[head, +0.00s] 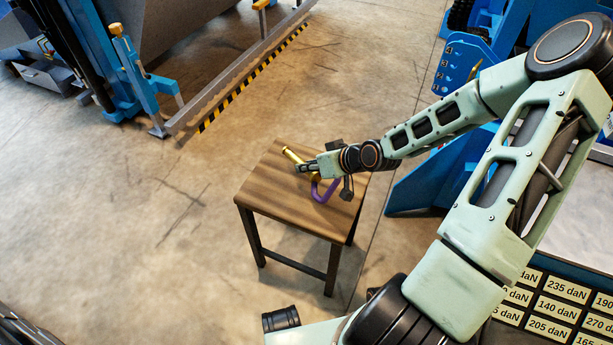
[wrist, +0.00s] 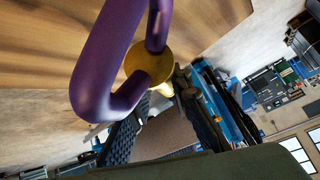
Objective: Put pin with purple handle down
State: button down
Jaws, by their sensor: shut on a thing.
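The pin has a gold shaft (head: 291,154) and a purple loop handle (head: 323,193). My gripper (head: 306,168) is shut on the pin, over the top of a small wooden table (head: 275,197). In the head view the shaft sticks out on the far left side of the gripper and the handle on the near side. In the wrist view the purple handle (wrist: 92,75) looms large, joined to a gold collar (wrist: 148,62) near the fingers. The fingers partly hide the shaft. I cannot tell whether the pin touches the tabletop.
The table stands on open concrete floor (head: 150,240), clear to its left. A blue frame (head: 430,175) stands close on its right. A rail with black and yellow stripes (head: 240,95) lies behind. Labelled plates (head: 560,310) sit at the lower right.

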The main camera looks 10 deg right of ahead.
aim_at(307, 182)
jog(key=shift+w+a+f, duration=0.15)
jog(key=shift+w, duration=0.05)
notch_tip(307, 182, down, 3)
jog(key=shift+w+f+b, duration=0.15)
jog(key=shift+b, duration=0.65)
jog(key=c, duration=1.8)
grip_release()
jog(key=shift+f, duration=0.1)
jog(key=shift+o, duration=0.2)
